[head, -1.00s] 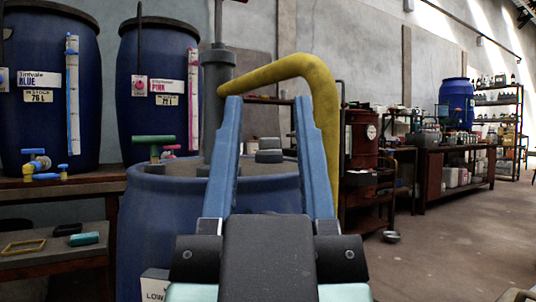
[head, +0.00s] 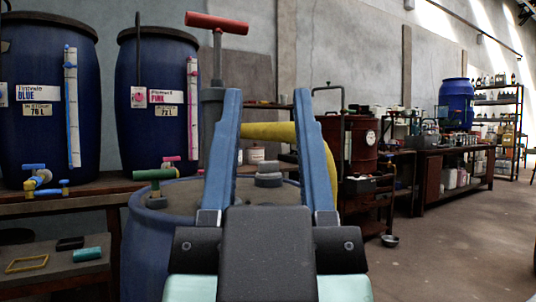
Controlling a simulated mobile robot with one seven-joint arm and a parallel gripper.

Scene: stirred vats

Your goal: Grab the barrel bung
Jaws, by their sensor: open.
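A blue barrel (head: 140,250) stands close in front, its grey top partly hidden by my gripper. A grey stepped plug (head: 268,181), which looks like the barrel bung, sits upright on that top. It shows between the two blue fingers, beyond my gripper (head: 268,100). My gripper is open and empty, with its fingers pointing up in the picture. A green T-handled fitting (head: 154,175) stands on the barrel top to the left. A grey pump (head: 212,110) with a red T-handle (head: 217,22) and a yellow spout (head: 267,131) rises from the barrel behind the left finger.
Two dark blue vats, labelled BLUE (head: 40,130) and PINK (head: 140,110), stand on a bench at left. A lower shelf holds a teal cylinder (head: 88,254) and a yellow frame (head: 26,264). A rust-red drum (head: 352,150) and workbenches stand behind. Open floor (head: 465,245) lies at right.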

